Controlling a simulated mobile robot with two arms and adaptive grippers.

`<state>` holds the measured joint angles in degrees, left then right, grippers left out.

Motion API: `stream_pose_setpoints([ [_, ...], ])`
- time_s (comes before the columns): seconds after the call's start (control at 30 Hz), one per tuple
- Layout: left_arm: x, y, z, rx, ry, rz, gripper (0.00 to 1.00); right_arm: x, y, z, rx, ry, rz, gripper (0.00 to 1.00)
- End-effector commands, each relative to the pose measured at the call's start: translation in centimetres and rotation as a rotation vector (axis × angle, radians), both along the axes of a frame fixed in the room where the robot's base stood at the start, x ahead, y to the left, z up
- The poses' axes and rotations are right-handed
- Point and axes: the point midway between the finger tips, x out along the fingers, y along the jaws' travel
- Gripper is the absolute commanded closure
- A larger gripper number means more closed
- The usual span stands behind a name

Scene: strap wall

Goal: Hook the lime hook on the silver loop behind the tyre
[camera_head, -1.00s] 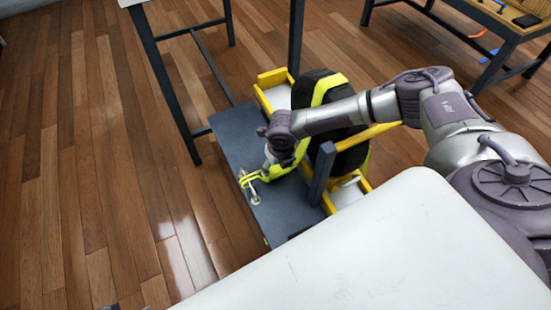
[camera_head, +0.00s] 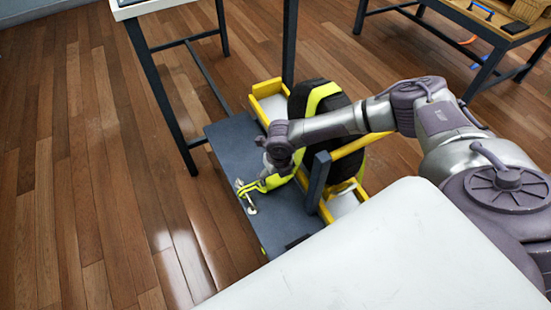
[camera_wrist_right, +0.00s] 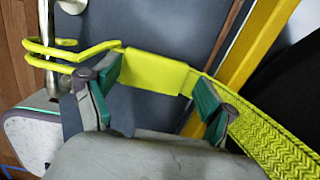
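The tyre (camera_head: 318,97) stands upright in a yellow-edged rack with a lime strap (camera_head: 322,92) over it. The lime hook (camera_head: 248,187), at the strap's end, lies across the silver loop (camera_head: 251,208) on the dark panel. In the right wrist view the hook's two lime prongs (camera_wrist_right: 55,50) cross the silver bar (camera_wrist_right: 51,82); whether they are fully around it I cannot tell. My right gripper (camera_head: 272,175) is over the panel. My left gripper is not in view.
A dark post (camera_head: 317,182) and yellow rails (camera_head: 362,145) stand beside the tyre, close to my right forearm. A table with dark legs (camera_head: 160,90) is at the upper left. Another table (camera_head: 480,25) stands at the upper right. The wooden floor at left is clear.

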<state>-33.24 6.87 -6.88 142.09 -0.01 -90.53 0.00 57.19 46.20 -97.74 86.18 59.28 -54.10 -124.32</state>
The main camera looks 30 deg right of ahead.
Motion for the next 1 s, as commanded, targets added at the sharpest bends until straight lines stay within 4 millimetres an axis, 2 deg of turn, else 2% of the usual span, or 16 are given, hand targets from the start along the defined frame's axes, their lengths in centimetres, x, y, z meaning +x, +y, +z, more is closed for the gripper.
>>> stream_pose_setpoints([
  [0.03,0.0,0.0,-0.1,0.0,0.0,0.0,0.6,-0.5,-0.3,-0.5,-0.004,0.01,-0.003,0.02],
  [0.33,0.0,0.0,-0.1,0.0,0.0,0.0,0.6,-0.5,-0.3,-0.5,-0.005,0.011,-0.003,0.01],
  [0.47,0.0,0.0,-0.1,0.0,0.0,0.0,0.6,-0.5,-0.3,-0.1,-0.005,0.01,-0.004,0.01],
  [0.8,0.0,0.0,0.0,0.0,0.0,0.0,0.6,-0.8,0.0,5.1,-0.003,0.001,0.0,0.01],
  [1.0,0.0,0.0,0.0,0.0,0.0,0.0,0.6,-1.0,0.2,7.3,-0.003,0.001,-0.001,0.01],
])
